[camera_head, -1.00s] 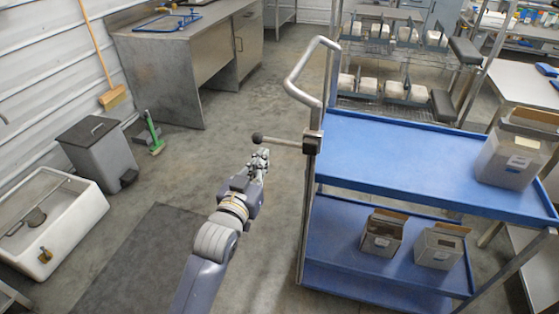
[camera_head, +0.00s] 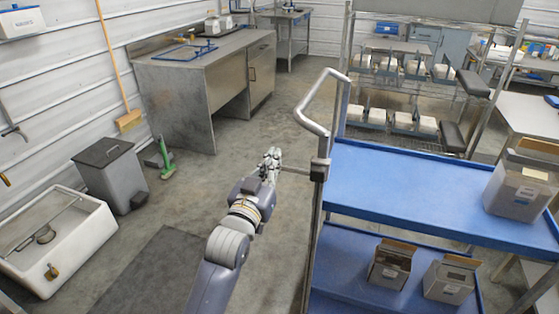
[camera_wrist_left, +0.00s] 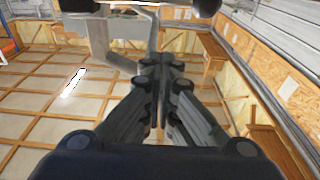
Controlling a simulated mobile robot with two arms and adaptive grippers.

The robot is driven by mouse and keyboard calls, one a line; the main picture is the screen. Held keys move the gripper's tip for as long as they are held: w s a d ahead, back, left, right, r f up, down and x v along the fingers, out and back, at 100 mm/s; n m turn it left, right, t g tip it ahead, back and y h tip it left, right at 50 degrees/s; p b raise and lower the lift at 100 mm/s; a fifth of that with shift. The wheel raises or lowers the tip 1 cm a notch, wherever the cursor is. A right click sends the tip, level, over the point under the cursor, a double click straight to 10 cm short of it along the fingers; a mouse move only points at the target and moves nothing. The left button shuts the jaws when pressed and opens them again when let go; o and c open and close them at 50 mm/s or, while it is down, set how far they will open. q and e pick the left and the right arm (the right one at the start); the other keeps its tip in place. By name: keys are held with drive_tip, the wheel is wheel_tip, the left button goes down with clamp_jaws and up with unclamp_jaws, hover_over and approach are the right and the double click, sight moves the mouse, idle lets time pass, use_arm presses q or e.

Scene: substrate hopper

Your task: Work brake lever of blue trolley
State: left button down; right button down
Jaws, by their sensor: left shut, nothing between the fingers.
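The blue trolley (camera_head: 395,190) stands at the right of the head view, with a bent grey handle (camera_head: 318,100) at its left end. The brake lever (camera_head: 296,170) is a thin rod that sticks out to the left from a clamp block (camera_head: 319,170) on the handle post, roughly level. My left gripper (camera_head: 273,156) is shut and empty at the lever's outer end, and it hides the ball knob there. I cannot tell whether it touches the lever. In the left wrist view the closed fingers (camera_wrist_left: 158,66) point up, below dark rounded shapes cut by the top edge. My right gripper is not in view.
Open-topped boxes stand on the trolley's upper (camera_head: 522,187) and lower (camera_head: 391,264) shelves. A grey bin (camera_head: 112,173), a white sink (camera_head: 60,240) and a steel bench (camera_head: 205,80) are at the left. The floor between bench and trolley is clear.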

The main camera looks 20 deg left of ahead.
sight(290, 170)
use_arm(q)
drive_tip(key=shift+w+d+f+p, duration=0.1)
drive_tip(key=shift+w+f+p, duration=0.1)
drive_tip(key=shift+w+f, duration=0.45)
drive_tip(key=shift+w+a+f+p, duration=0.15)
drive_tip(key=shift+w+f, duration=0.25)
drive_tip(key=shift+w, duration=0.4)
drive_tip(key=shift+w+d+f+p, duration=0.2)
drive_tip(key=shift+w+f, duration=0.35)
drive_tip(key=shift+w, duration=0.2)
